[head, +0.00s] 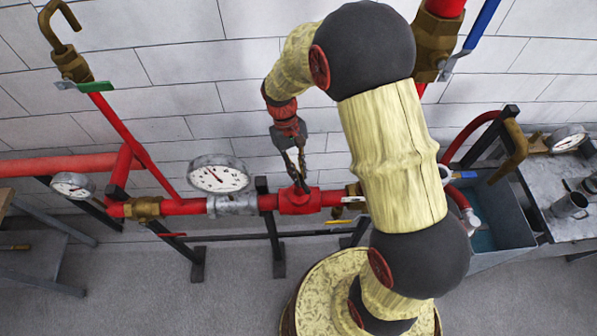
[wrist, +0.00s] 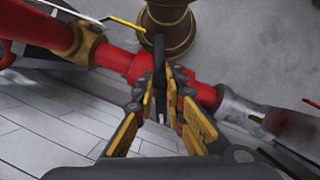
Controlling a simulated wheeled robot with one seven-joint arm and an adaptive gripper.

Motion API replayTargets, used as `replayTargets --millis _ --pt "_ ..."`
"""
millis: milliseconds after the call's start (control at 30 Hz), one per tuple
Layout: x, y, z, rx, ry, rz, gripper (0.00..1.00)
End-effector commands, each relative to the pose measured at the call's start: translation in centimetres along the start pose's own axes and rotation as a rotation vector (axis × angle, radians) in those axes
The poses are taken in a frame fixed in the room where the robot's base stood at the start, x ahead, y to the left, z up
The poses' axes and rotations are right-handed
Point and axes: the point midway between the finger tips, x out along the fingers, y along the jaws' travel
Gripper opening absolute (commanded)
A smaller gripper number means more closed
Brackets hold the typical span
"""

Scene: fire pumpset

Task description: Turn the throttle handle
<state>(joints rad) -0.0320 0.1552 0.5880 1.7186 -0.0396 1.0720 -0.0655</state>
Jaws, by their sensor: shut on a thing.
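The throttle handle is a small dark upright piece on a red valve body (head: 299,203) in the horizontal red pipe. In the wrist view the handle (wrist: 159,52) stands between my fingertips, with the red valve body (wrist: 205,96) behind it. My gripper (head: 299,180) comes down from above, its yellow and black fingers (wrist: 162,80) shut on the handle. In the head view the fingers hide most of the handle, so its angle is hard to tell there.
A round gauge (head: 219,174) stands close left of the valve on the pipe. A yellow lever (head: 340,222) is at the right, and a green-handled brass valve (head: 72,66) is at the upper left. A sink (head: 505,225) stands at the right.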

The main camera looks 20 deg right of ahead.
Motion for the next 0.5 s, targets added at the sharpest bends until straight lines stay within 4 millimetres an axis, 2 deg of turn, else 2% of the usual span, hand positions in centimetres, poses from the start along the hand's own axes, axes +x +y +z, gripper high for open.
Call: replayTargets --millis 167,200,500 --pt "-0.11 0.01 -0.09 0.001 0.003 0.000 0.00" --pt "-0.11 0.01 -0.09 0.001 0.003 0.000 0.14" --pt "-0.04 0.00 -0.04 0.002 0.001 0.000 0.30"
